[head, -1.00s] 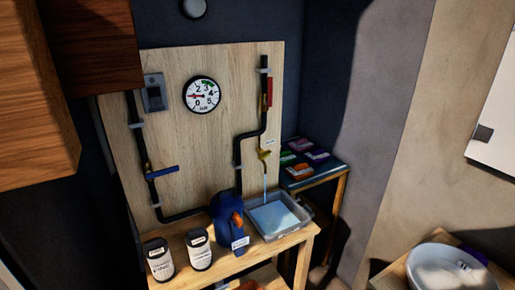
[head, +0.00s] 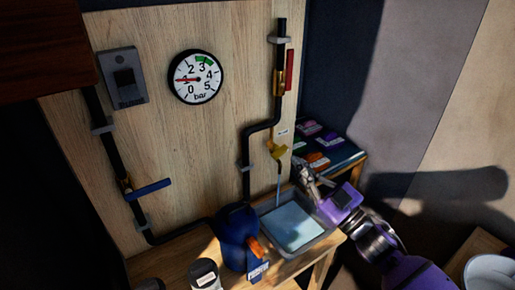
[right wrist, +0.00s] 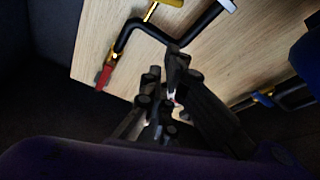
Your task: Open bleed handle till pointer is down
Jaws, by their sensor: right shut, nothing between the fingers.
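A yellow bleed tap (head: 278,151) sits at the lower right of the board, on the black pipe, with a small white label beside it. A thin stream runs from it into a grey tray of water (head: 291,229). The round gauge (head: 196,77) has a red pointer lying level to the left, near 1, with a green band around 3. My right gripper (head: 303,174) is shut and empty, just below and right of the tap and apart from it. In the right wrist view, its dark fingers (right wrist: 172,92) show before the board, and a yellow part (right wrist: 165,3) is cut by the top edge. My left gripper is not in view.
A red-handled valve (head: 289,70) is above the tap, and a blue lever (head: 150,189) is on the left pipe. A blue pump-like object (head: 235,238) stands left of the tray. A side table (head: 348,157) with coloured packets is behind my right gripper.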

